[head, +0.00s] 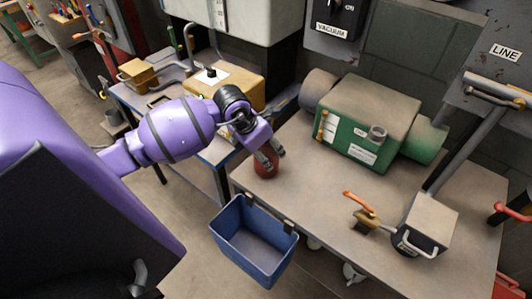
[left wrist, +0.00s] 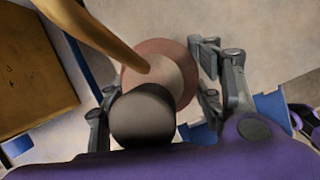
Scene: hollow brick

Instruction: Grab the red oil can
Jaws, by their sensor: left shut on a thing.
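The red oil can (head: 264,166) stands upright near the left corner of the workbench in the head view. My left gripper (head: 268,155) comes down over it from above and is shut on it, with its fingers hiding part of the can. In the left wrist view the can's round reddish body (left wrist: 181,63) sits between the two grey fingers (left wrist: 165,100). A dark round top (left wrist: 143,116) and a tan curved spout (left wrist: 110,42) show on it. My right gripper is not in view.
A blue bin (head: 240,254) hangs at the workbench's front edge, just below the can. A green motor-like machine (head: 365,125) stands behind and to the right.

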